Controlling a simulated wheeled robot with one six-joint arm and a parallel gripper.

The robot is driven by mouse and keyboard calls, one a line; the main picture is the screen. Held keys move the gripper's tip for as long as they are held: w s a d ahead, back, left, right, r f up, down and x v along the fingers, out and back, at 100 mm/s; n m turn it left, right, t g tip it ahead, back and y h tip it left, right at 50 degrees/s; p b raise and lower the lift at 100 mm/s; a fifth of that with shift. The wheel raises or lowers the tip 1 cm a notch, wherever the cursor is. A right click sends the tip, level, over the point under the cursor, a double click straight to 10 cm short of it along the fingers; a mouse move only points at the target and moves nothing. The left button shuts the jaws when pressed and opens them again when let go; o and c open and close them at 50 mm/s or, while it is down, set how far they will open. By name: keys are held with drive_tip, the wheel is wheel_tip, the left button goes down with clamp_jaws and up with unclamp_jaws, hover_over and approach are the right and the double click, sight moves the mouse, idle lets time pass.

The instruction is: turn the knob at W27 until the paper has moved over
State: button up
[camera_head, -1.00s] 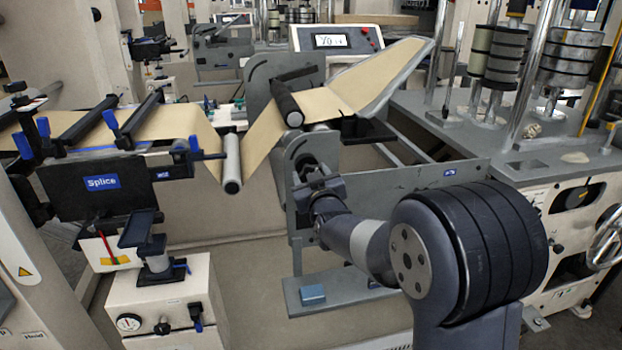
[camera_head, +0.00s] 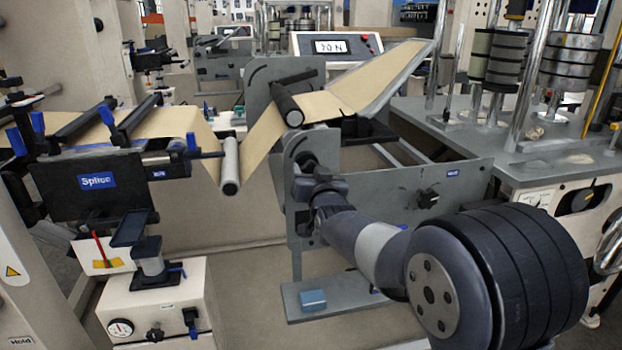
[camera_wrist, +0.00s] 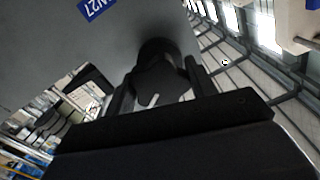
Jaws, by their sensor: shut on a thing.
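The knob (camera_wrist: 155,82) is a dark, rounded piece on a grey plate in the wrist view, with a pale mark on it. My gripper (camera_wrist: 158,92) is shut on it, one dark finger on each side. A blue label (camera_wrist: 97,8), tilted and cut by the top edge, seems to read W27. In the head view my gripper (camera_head: 306,186) is at the grey side plate (camera_head: 385,212), below the rollers, and hides the knob there. The brown paper (camera_head: 262,138) runs from the left, dips under a silver roller (camera_head: 229,165) and rises past a dark roller (camera_head: 287,103).
A second black knob (camera_head: 428,198) sits on the side plate right of my gripper. The splice table (camera_head: 75,205) stands at the left above a cream cabinet (camera_head: 160,310). A display (camera_head: 331,46) is behind. A blue block (camera_head: 312,300) lies on the low ledge.

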drive_tip(key=shift+f+m, duration=0.1)
drive_tip(key=shift+m, duration=0.2)
drive_tip(key=shift+m+b, duration=2.2)
drive_tip(key=shift+b, duration=0.15)
drive_tip(key=shift+m+b, duration=0.35)
drive_tip(key=shift+m, duration=0.05)
drive_tip(key=o, duration=1)
drive_tip(key=shift+b+v, duration=1.45)
drive_tip(key=shift+v, duration=2.1)
